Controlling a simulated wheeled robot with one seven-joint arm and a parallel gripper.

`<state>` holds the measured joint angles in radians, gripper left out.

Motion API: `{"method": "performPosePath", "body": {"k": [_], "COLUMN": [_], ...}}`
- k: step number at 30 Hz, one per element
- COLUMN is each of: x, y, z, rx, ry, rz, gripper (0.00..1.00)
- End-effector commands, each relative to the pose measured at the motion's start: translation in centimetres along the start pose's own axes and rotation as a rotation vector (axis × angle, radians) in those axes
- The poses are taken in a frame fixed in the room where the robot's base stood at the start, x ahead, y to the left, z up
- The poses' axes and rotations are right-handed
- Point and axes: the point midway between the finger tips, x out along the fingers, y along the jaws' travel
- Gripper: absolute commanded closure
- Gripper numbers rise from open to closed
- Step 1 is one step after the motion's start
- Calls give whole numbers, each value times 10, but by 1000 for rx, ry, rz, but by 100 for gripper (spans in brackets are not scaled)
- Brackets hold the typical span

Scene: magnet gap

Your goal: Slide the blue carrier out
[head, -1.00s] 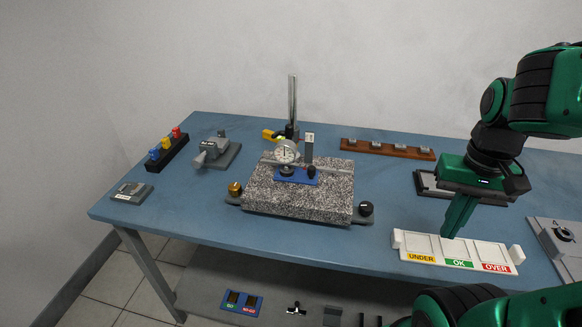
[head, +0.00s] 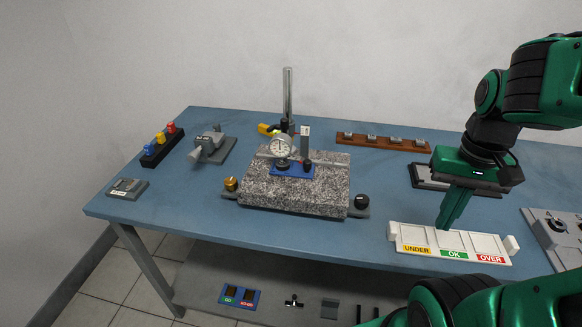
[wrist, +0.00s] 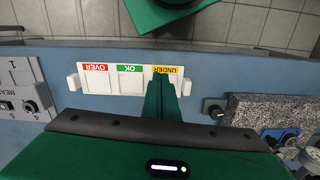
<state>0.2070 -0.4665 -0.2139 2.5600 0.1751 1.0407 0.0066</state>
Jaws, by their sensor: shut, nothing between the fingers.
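The blue carrier (head: 292,171) lies flat on the speckled granite plate (head: 320,198), under the dial gauge (head: 281,147). Small dark parts stand on or beside it, and a grey upright block (head: 304,141) rises just behind. It also shows at the right edge of the wrist view (wrist: 277,140). My gripper (head: 443,226) is shut and empty. It points down over the white tray marked UNDER, OK and OVER (head: 483,242), well to the right of the carrier. In the wrist view my gripper (wrist: 160,80) covers part of the tray by the UNDER label.
A brass knob (head: 230,184) and a black knob (head: 361,201) flank the granite plate. The gauge post (head: 288,95) stands behind it. A wooden rack (head: 382,142) holds several blocks. Blue table surface is bare between granite and tray.

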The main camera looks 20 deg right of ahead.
Motion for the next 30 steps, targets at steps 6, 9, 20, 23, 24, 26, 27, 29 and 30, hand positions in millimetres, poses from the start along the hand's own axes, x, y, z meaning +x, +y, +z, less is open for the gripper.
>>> {"method": "performPosePath", "body": {"k": [6,9,20,23,24,26,27,29,30], "x": [-12,-27,-83,-90,-92,-94,-95,-95,-96], "y": [-2,-22,-195,-245,-262,-283,-294,-306,-312], "z": [0,-25,-121,-130,-132,-133,-134,-133,-133], "rx": [-35,-116,-602,-720,-759,-808,-834,-863,-875], "ry": [15,16,23,21,21,21,20,18,19], "rz": [-5,2,15,14,12,11,11,10,9], "gripper": [65,65,65,65,65,65,65,65,65]}}
